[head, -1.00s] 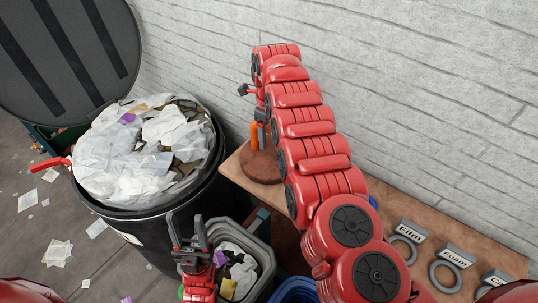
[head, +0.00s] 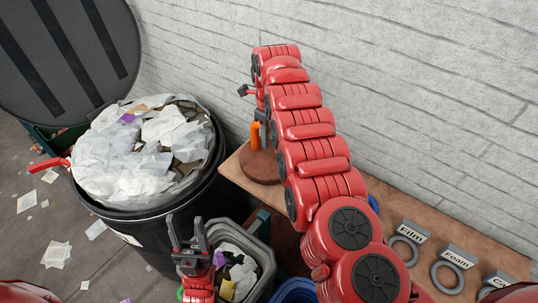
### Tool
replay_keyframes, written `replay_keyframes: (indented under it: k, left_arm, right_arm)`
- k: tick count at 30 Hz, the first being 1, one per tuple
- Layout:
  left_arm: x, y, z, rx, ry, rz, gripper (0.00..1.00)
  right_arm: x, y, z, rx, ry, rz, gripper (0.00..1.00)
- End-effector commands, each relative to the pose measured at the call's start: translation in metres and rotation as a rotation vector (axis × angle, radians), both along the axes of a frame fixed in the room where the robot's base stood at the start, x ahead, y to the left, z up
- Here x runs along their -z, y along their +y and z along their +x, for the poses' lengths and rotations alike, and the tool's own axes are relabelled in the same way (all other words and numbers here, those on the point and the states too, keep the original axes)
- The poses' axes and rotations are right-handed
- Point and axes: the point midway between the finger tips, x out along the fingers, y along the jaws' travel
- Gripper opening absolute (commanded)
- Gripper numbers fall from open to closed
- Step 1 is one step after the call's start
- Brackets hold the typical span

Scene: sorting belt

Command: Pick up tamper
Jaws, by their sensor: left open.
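What looks like the tamper stands on the wooden bench near its left end: a round brown base (head: 259,168) with an upright orange handle (head: 255,136). My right arm reaches over the bench, and its red links hide part of the tamper. My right gripper (head: 261,115) is at the handle's upper end, mostly hidden behind the arm; its grip on the handle cannot be made out. My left gripper (head: 187,233) is open and empty, pointing up beside the small grey bin, well away from the tamper.
A large black barrel (head: 168,226) full of white and brown scraps stands left, its round lid (head: 66,50) raised. A grey bin (head: 262,250) holds scraps. Labelled rings, including Film (head: 404,250) and Foam (head: 447,277), lie on the bench (head: 420,215). A wall runs behind.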

Motion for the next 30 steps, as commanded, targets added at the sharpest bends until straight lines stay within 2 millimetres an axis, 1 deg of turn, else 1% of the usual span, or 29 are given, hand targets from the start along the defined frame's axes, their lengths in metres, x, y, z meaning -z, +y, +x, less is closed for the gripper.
replay_keyframes:
  k: [1,3,4,30]
  left_arm:
    - [0.0,0.0,0.0,0.0,0.0,0.0,0.5]
    - [0.0,0.0,0.0,0.0,0.0,0.0,0.5]
    - [0.0,0.0,0.0,0.0,0.0,0.0,0.5]
    - [0.0001,0.0,0.0,0.0,0.0,0.0,0.5]
  right_arm:
    - [0.0001,-0.0001,0.0001,0.0,0.0,0.0,0.15]
    - [0.0001,-0.0001,0.0001,0.0,0.0,0.0,0.02]
    - [0.0001,-0.0001,0.0001,0.0,0.0,0.0,0.0]
    - [0.0,0.0,0.0002,0.0,-0.001,0.0,0.0]
